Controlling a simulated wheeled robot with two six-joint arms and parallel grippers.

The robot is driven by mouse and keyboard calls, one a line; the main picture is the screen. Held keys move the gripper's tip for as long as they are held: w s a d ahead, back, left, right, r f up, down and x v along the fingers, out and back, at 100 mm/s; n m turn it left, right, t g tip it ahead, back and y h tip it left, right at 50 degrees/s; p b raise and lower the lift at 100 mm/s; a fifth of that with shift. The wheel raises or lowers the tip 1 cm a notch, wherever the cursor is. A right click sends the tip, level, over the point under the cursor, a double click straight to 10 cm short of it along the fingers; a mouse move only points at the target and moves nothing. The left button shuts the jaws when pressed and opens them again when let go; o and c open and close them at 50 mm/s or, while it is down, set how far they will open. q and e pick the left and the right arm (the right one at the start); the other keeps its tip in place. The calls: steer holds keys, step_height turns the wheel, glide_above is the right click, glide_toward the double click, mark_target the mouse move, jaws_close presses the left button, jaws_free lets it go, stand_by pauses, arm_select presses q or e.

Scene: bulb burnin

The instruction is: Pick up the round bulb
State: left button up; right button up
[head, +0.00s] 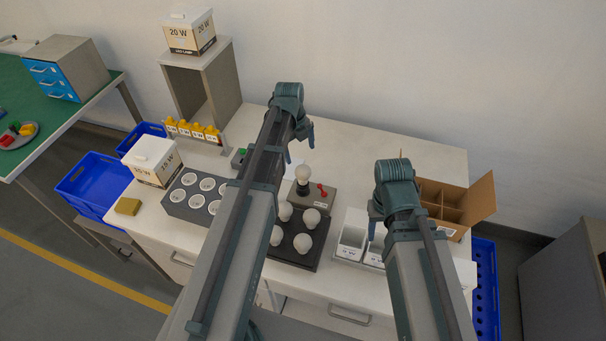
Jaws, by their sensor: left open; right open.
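Several white round bulbs stand on a dark tray (293,259) near the middle of the table; one is the front-right bulb (303,243), another the back-right bulb (311,218). Another rounded bulb (302,173) stands upright in a dark socket on a grey test box (313,199) with a red lever. I cannot tell which bulb the task means. My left gripper (300,148) is open and empty, above and behind the socketed bulb. My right gripper (374,222) is open beside the white bins, its fingers partly hidden by its wrist. My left arm covers the tray's left part.
A grey block with round holes (179,208) and a white-lidded carton (151,160) stand at left. White bins (351,237) and a divided cardboard box (456,197) are at right. A shelf (222,82) bears another carton. The table's back right is clear.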

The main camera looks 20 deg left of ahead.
mark_target(303, 169)
arm_select(q)
steer(key=f+b, duration=0.5)
steer(key=w+f+b, duration=0.1)
steer(key=f+b, duration=0.2)
steer(key=shift+d+f, duration=0.2)
steer(key=shift+d, duration=0.1)
steer(key=shift+f, duration=0.1)
steer(key=shift+f+b, duration=0.1)
steer(key=shift+b, duration=0.25)
steer(key=f+b, duration=0.2)
steer(key=w+f+b, duration=0.1)
steer(key=f+b, duration=0.2)
steer(key=shift+w, duration=0.1)
steer(key=shift+r, duration=0.1)
